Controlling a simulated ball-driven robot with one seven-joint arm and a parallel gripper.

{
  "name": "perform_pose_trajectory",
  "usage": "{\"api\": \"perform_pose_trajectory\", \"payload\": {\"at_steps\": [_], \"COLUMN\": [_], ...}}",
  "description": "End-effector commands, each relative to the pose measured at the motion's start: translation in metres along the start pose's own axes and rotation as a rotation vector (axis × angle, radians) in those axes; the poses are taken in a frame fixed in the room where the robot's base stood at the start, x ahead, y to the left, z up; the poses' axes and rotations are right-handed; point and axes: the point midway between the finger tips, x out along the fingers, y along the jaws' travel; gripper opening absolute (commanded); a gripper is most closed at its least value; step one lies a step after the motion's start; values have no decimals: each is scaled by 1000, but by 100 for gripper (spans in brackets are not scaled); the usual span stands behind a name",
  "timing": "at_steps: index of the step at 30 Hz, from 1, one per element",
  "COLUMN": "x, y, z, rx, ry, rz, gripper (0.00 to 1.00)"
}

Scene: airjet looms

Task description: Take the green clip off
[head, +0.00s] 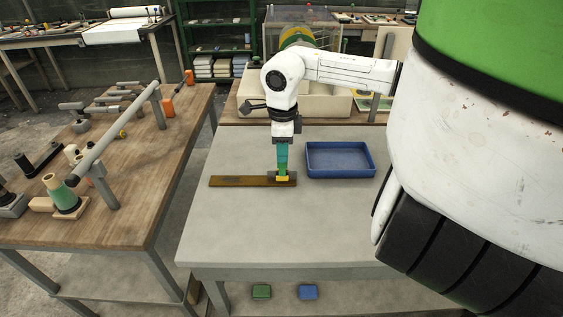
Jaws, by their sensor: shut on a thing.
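My gripper (282,178) points straight down at the right end of this board. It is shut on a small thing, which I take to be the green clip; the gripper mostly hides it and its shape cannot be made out. A yellow part shows low at the fingertips, and a teal section of my wrist is above. Whether the held thing still touches the board cannot be told.
An empty blue tray (340,174) stands just right of the board. The front of the grey table (270,230) is clear. A wooden workbench (150,170) with loom parts stands at left.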

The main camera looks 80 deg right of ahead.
Motion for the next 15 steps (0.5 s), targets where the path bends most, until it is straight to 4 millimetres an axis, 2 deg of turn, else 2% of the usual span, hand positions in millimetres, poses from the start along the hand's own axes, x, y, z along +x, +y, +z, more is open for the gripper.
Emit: {"api": "perform_pose_trajectory", "payload": {"at_steps": [15], "x": [-4], "y": [0], "z": [0], "rx": [0], "ry": [0], "rz": [-1], "gripper": [14]}}
